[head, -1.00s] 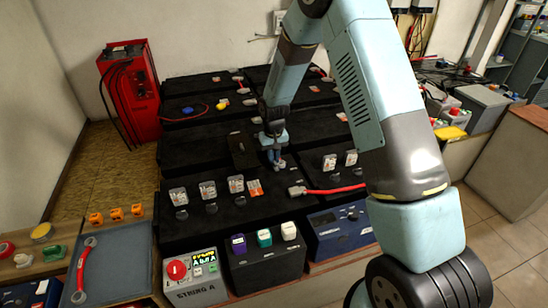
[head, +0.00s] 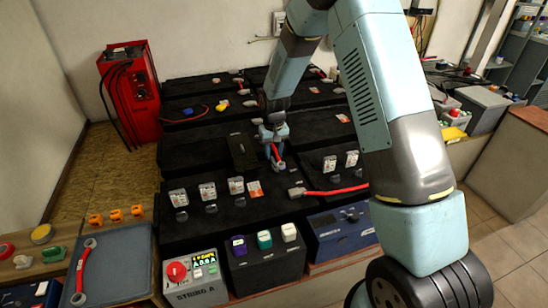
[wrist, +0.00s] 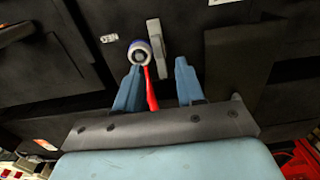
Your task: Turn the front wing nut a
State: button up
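My gripper (head: 273,140) is above the middle of the black battery rows in the head view. In the wrist view its two blue fingers (wrist: 157,66) stand apart. A short red piece (wrist: 151,90) lies between them, nearer the left finger. It leads to a round grey and blue ring-like fitting (wrist: 140,52) just beyond the fingertips, beside a grey elongated piece (wrist: 157,38). In the head view the red piece (head: 275,151) and fitting (head: 278,164) show below the gripper. I cannot tell which part is the wing nut.
A red cable (head: 335,191) with a grey lug lies right of the fitting. Several clear-topped items (head: 208,190) stand at front left. The STRING A box (head: 193,280) with a red knob is at the front edge. A red charger (head: 131,92) stands at back left.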

notch_tip(320, 180, up, 11)
jog(key=shift+f, duration=0.2)
dwell(0.4)
notch_tip(320, 180, up, 12)
jog(key=t, duration=0.1)
send_over(274, 160)
jog(key=s+d, duration=0.5)
jog(key=d, duration=0.1)
jog(key=s+d+r+m+t, duration=0.1)
jog(key=s+d+r+t, duration=0.1)
jog(key=s+d+r, duration=0.5)
jog(key=s+d+r+t, duration=0.1)
jog(key=s+d+r, duration=0.1)
jog(key=s, duration=0.5)
jog(key=s+d+r+m, duration=0.1)
jog(key=s+d+r, duration=0.1)
jog(key=s, duration=0.6)
jog(key=s+d+r+m+t, duration=0.1)
jog(key=s+d+r, duration=0.2)
jog(key=s, duration=0.4)
jog(key=shift+s+d+t, duration=0.2)
jog(key=shift+d+t, duration=0.1)
jog(key=shift+d, duration=0.1)
